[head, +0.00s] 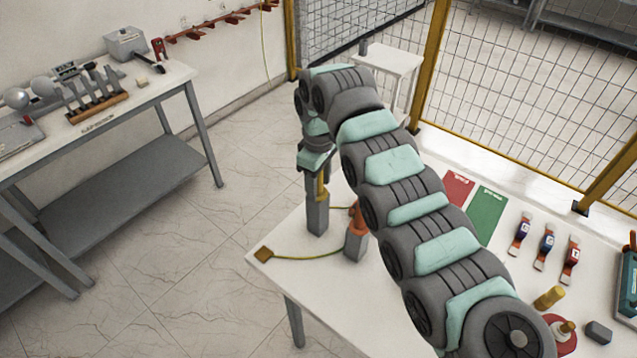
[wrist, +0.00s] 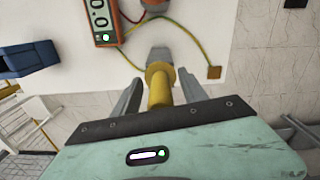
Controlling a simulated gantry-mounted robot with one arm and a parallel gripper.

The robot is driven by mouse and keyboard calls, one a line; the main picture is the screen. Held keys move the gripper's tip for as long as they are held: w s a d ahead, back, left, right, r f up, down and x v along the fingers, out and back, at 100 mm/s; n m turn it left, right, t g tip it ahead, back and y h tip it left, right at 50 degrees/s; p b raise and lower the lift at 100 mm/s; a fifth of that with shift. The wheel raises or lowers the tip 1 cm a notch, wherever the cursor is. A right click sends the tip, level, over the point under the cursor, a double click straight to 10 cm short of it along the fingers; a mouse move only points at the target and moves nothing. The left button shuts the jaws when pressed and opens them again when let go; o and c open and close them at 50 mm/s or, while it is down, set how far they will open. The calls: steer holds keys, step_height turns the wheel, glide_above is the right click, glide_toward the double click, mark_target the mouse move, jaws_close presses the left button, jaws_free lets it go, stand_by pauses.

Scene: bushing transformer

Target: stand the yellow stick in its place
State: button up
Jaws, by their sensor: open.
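The yellow stick (wrist: 158,90) lies between the two fingers of my gripper (wrist: 159,92), with visible space on both sides in the wrist view. The fingers are open and not closed on it. In the head view the stick (head: 322,188) is upright below my gripper (head: 318,176), just over or in a grey post (head: 317,216) near the table's left edge. The post also shows past the stick's far end in the wrist view (wrist: 160,56). I cannot tell how deep the stick sits, as the joint is partly hidden.
A yellow-green wire with a brown square end (head: 264,254) lies in front. Another yellow cylinder (head: 549,297), a red disc (head: 562,343) and several tools are at the table's right. A fence stands behind.

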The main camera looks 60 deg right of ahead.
step_height(320, 180, up, 11)
steer(key=shift+f, duration=0.1)
stand_by(0.3)
